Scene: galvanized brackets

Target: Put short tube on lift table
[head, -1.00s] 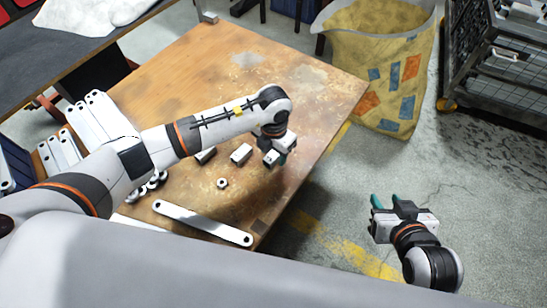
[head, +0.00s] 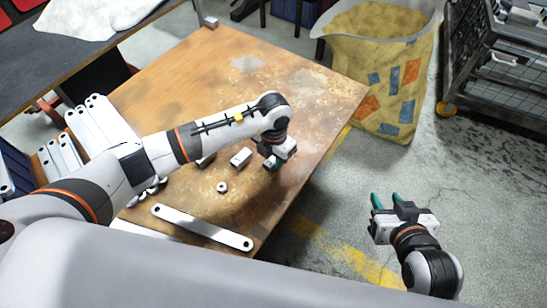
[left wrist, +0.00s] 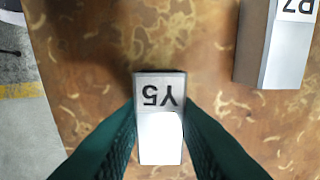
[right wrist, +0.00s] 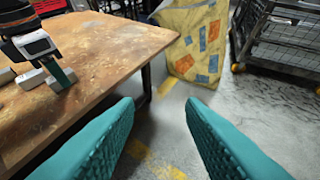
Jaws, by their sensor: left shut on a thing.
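My left gripper (head: 272,164) is low over the right part of the brown table top (head: 290,100). In the left wrist view, its teal fingers are shut on a short tube (left wrist: 160,88), a pale square piece marked Y5, one finger on each side. Whether this tube touches the table is unclear. A second short tube (left wrist: 275,45) with a partly cut-off mark lies beside it; it also shows in the head view (head: 241,157). My right gripper (head: 388,203) is open and empty over the floor, right of the table. I cannot tell which surface is the lift table.
A long flat bar (head: 202,228) and a nut (head: 222,188) lie near the table's front. White brackets (head: 100,120) are at the left. A yellow patterned bag (head: 385,75) and a wire cart (head: 492,75) stand at the right. The far table top is clear.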

